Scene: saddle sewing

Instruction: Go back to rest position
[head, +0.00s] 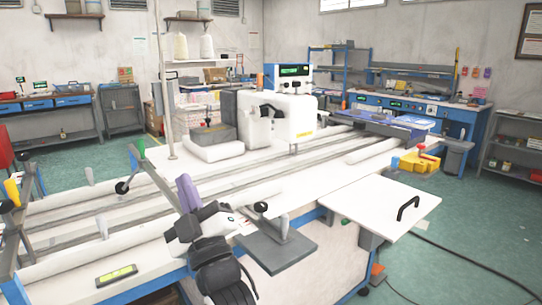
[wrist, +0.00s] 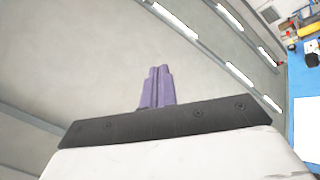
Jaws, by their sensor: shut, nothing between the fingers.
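My gripper (head: 186,192) has purple fingers and shows in the head view at the lower middle, above the white sewing table (head: 90,205). The fingers point up and are together, with nothing between them. In the wrist view the purple fingers (wrist: 157,87) stand side by side against the ceiling, shut and empty. My dark arm links bend below the gripper at the front edge of the table.
A white sewing machine (head: 290,118) stands on the long table behind the gripper. A black-knobbed lever (head: 261,207) on a grey plate (head: 275,247) is close to the right. A white panel with a black handle (head: 408,208) juts out at right. Green floor is open beyond.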

